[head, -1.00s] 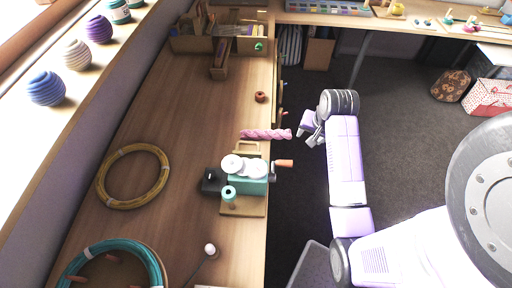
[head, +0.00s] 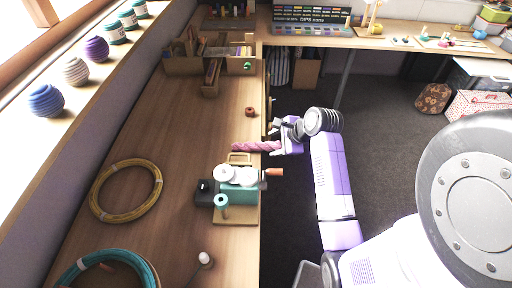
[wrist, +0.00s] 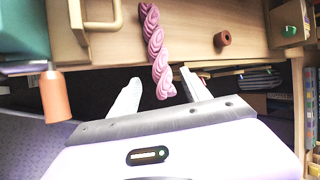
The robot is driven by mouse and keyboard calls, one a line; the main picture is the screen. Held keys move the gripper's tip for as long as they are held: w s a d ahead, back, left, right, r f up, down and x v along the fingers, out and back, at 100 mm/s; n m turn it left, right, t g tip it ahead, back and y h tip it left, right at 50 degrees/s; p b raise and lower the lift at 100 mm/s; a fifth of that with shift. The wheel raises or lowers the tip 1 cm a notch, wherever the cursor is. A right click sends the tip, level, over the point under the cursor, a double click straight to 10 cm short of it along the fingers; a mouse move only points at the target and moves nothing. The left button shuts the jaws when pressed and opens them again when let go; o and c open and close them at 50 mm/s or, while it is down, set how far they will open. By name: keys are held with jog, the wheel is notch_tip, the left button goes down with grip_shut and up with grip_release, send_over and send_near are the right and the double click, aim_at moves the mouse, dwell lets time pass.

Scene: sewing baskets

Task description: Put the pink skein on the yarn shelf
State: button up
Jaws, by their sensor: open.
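The pink skein (head: 255,147) is a twisted pink hank lying across the right edge of the wooden table, its right end sticking out past the edge. In the wrist view the skein (wrist: 155,50) runs down from the table, and its free end lies between my two fingers. My gripper (head: 281,139) is open around that overhanging end; it also shows in the wrist view (wrist: 157,92). I cannot tell whether either finger touches the skein. I cannot tell which thing is the yarn shelf; a ledge along the left wall (head: 62,128) holds several yarn balls and spools.
A winder with white discs and a teal body (head: 237,188) stands just beside the skein, its orange handle (head: 274,172) over the table edge. A small brown ring (head: 249,112) lies beyond. Yellow (head: 126,190) and teal hoops lie left. Wooden boxes (head: 184,66) stand at the back.

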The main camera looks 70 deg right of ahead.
aim_at(268, 145)
jog(key=x, duration=0.5)
jog(key=shift+d+r, duration=0.1)
jog(key=shift+d, duration=0.05)
jog(key=shift+c, duration=0.3)
grip_shut()
notch_tip(268, 145, up, 20)
jog(key=p, duration=0.1)
dwell(0.4)
